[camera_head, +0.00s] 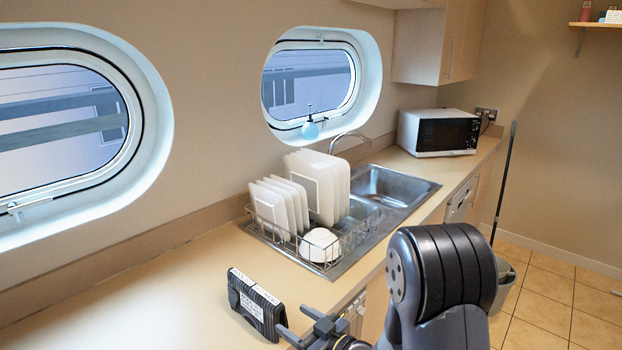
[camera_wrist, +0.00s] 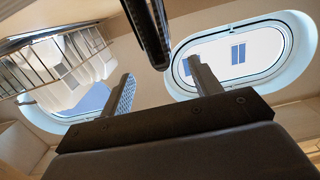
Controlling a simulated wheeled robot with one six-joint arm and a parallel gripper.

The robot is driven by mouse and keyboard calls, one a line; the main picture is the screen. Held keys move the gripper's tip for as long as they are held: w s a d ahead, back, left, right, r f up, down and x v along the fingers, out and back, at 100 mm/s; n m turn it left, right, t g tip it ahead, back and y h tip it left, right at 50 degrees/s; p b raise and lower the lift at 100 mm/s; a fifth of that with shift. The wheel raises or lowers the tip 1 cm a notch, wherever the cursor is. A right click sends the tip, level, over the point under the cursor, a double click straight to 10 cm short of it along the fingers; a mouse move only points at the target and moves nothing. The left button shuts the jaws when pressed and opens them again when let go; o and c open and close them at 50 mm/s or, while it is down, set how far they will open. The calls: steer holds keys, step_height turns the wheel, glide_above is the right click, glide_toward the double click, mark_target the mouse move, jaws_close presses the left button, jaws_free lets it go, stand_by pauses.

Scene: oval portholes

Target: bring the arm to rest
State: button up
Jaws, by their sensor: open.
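My gripper (camera_head: 294,320) is low over the front part of the counter in the head view, with its dark fingers apart. In the wrist view both fingers of my gripper (camera_wrist: 161,68) show, open with a gap between them. A black ribbed case with white labels (camera_head: 257,305) stands on the counter just left of the fingertips. In the wrist view the black case (camera_wrist: 150,32) shows edge-on, its end close to the gap between the fingers. Whether a finger touches it I cannot tell. My arm hides part of the counter front.
A wire dish rack (camera_head: 322,268) with white plates (camera_head: 318,185) and a white bowl (camera_head: 320,245) stands beyond the case, beside the sink (camera_head: 385,187). A microwave (camera_head: 438,132) stands farther back. The left counter (camera_head: 150,290) is clear. A grey bucket (camera_head: 503,285) is on the floor.

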steer(key=w+a+r+p, duration=0.3)
steer(key=r, duration=0.1)
steer(key=shift+w+a, duration=0.15)
steer(key=shift+a, duration=0.25)
